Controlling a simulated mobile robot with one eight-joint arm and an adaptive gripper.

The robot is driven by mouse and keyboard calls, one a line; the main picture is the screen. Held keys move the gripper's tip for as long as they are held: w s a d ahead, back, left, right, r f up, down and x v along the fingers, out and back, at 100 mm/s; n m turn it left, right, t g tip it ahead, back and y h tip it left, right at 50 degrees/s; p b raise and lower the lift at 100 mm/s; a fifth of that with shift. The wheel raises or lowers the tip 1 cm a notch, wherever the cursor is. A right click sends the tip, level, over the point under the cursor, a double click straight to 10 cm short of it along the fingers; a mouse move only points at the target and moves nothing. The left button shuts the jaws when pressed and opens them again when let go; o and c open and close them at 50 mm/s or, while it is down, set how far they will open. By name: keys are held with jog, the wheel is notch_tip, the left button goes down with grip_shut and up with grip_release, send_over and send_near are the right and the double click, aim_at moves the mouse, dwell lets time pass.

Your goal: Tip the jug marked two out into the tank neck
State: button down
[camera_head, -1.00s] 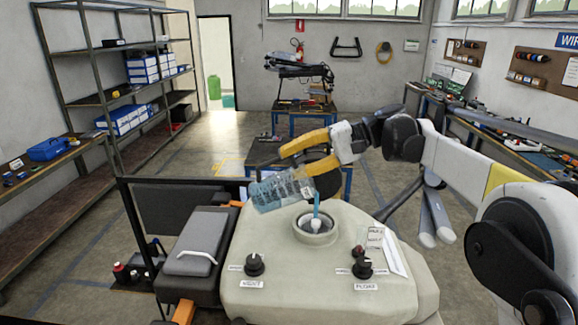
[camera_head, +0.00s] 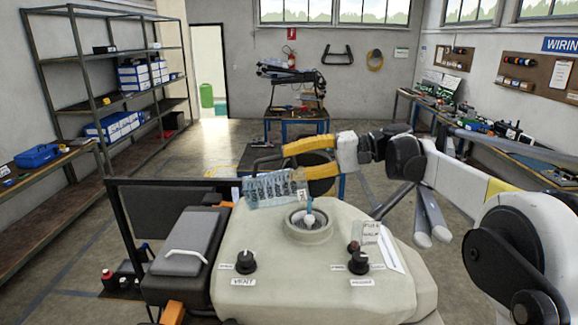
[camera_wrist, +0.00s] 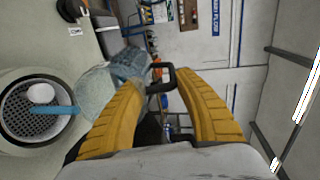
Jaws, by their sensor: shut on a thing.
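A clear bluish jug (camera_head: 277,188) lies on its side above and left of the tank neck (camera_head: 309,236), held off the tank. It has dark printing and a pale tag; I cannot read a number. My gripper (camera_head: 297,166), with yellow fingers, is shut on the jug at its dark handle (camera_wrist: 158,82). In the wrist view, the jug (camera_wrist: 98,88) is partly hidden by a finger. A blue stream (camera_wrist: 62,109) runs from its mouth into the neck (camera_wrist: 14,140), beside a white ball (camera_wrist: 40,93) over the neck's mesh.
The pale tank (camera_head: 300,275) has two black knobs (camera_head: 246,262) and a small label card (camera_head: 369,233) near the neck. A grey case (camera_head: 187,247) stands at its left. A blue workbench (camera_head: 297,118) stands behind; shelves (camera_head: 110,97) line the left wall.

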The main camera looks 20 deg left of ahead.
aim_at(301, 168)
jog(key=shift+w+d+f+g+y+b, duration=0.2)
jog(key=shift+d+f+y+b, duration=0.35)
jog(key=shift+b, duration=0.5)
jog(key=shift+w+d+f+g+y+b, duration=0.15)
jog(key=shift+d+f+y+b, duration=0.35)
jog(key=shift+b, duration=0.55)
jog(key=shift+w+d+y+b, duration=0.1)
jog(key=shift+d+y+b, duration=0.35)
jog(key=shift+y+b, duration=0.35)
jog(key=shift+d+r+g, duration=0.1)
jog(key=shift+d+g, duration=0.05)
jog(key=shift+g, duration=0.1)
jog(key=shift+r, duration=0.15)
dwell(0.9)
jog(key=p, duration=0.3)
jog(key=shift+r+p, duration=0.15)
jog(key=shift+p, duration=0.15)
